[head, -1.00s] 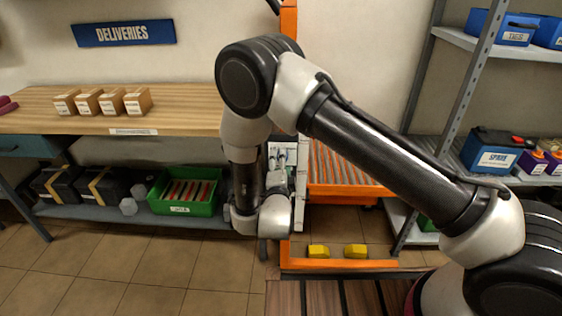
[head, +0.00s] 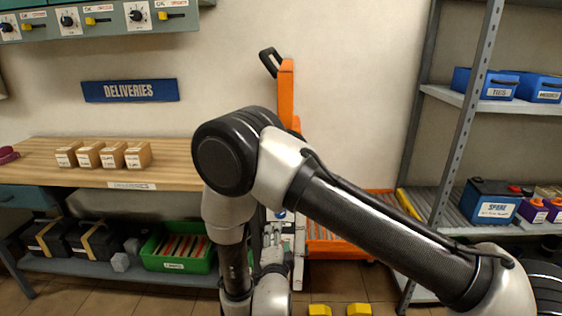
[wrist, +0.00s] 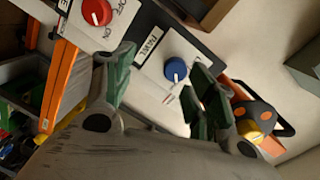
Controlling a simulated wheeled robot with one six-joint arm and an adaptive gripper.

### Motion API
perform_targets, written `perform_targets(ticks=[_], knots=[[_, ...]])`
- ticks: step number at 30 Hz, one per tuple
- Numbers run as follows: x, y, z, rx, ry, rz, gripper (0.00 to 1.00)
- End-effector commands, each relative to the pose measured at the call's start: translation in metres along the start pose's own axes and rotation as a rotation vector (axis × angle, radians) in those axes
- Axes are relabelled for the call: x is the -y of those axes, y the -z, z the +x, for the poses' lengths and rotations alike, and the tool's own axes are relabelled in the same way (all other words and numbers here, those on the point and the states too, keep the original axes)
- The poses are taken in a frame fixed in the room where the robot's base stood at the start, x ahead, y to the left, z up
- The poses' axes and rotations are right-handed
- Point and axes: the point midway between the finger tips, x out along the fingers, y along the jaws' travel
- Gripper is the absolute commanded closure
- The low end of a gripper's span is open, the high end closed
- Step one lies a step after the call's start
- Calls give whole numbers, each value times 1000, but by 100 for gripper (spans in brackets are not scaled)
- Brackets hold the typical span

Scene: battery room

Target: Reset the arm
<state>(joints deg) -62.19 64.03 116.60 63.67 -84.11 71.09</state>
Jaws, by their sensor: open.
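My arm is bent in front of the orange cart in the head view, its elbow high and its wrist low. My gripper (wrist: 160,100) shows in the wrist view with its two green-padded fingers spread apart and nothing between them. Beyond the fingers is a pale panel with a red knob (wrist: 97,12) and a blue knob (wrist: 175,69). The fingers are in front of this panel; whether they touch it I cannot tell. In the head view my arm hides much of the cart and most of the gripper.
A wooden bench (head: 50,150) at left bears several small boxes and has a green bin (head: 178,262) below. The orange cart (head: 287,95) stands behind my arm. A grey shelf rack (head: 463,110) at right holds blue bins and a battery labelled SPARE (head: 490,202).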

Motion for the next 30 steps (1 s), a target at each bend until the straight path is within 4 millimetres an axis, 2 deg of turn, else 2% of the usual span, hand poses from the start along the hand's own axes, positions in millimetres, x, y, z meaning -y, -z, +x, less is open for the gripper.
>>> perform_targets(ticks=[3, 6, 8, 10, 13, 17, 20, 24, 30], knots=[[-53, -29, -6, 168, -208, -197, 44], [-101, -53, -31, 391, -398, -409, 44], [-111, -63, -50, 539, -483, -518, 44], [-110, -66, -70, 712, -564, -630, 44], [-88, -52, -97, 968, -642, -777, 44], [-41, 0, -123, 1255, -674, -934, 44], [-4, 54, -137, 1413, -665, -1028, 44], [42, 141, -155, 1550, -642, -1133, 44], [89, 268, -186, 1582, -636, -1228, 44]])
